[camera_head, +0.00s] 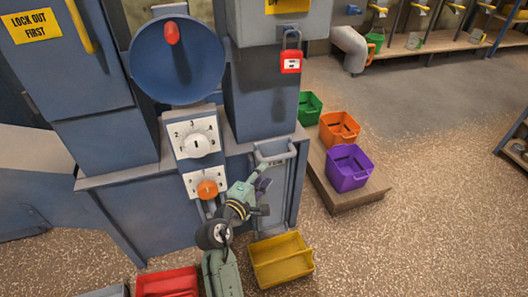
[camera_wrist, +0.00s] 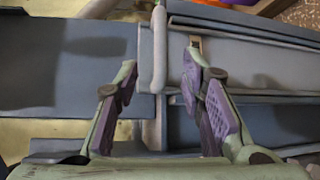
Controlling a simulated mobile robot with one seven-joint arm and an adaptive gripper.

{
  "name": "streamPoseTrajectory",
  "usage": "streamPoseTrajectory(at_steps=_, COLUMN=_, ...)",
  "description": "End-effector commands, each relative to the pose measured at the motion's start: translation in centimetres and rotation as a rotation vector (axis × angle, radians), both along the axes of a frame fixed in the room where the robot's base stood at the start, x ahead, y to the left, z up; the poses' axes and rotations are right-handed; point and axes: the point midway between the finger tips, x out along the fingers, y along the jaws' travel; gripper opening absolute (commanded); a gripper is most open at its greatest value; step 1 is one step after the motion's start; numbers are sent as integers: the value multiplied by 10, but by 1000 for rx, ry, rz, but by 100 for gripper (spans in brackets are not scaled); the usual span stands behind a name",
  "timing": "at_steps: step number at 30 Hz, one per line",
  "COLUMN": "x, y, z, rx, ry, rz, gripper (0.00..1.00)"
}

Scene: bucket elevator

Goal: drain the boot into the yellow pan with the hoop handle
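The boot is the blue-grey lower housing (camera_head: 150,215) of the elevator. On its right front is a grey gate panel (camera_head: 274,212) with a pale hoop handle (camera_head: 276,153) at its top. The yellow pan (camera_head: 281,262) sits on the floor below that panel. My gripper (camera_head: 264,198) is in front of the panel, above the pan. In the wrist view its purple-padded fingers (camera_wrist: 162,95) are spread apart, and a pale grey bar, seemingly the handle (camera_wrist: 158,55), appears between them with gaps at both sides. Whether the bar is at fingertip depth cannot be told.
A dial (camera_head: 196,142) and an orange knob (camera_head: 207,188) are left of the panel. A red padlock (camera_head: 291,61) hangs above. Green (camera_head: 309,107), orange (camera_head: 339,128) and purple bins (camera_head: 348,167) stand on a wooden platform at right. A red bin (camera_head: 167,283) is at lower left. Right floor is clear.

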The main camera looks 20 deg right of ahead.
Motion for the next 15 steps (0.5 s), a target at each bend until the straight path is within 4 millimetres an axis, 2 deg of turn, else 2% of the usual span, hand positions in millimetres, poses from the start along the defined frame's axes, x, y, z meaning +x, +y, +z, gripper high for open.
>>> streamPoseTrajectory(at_steps=5, x=6, y=-8, z=-2, rx=-17, ry=12, rz=-5, gripper=36)
streamPoseTrajectory(at_steps=15, x=50, y=-51, z=-10, rx=-15, ry=10, rz=-4, gripper=36)
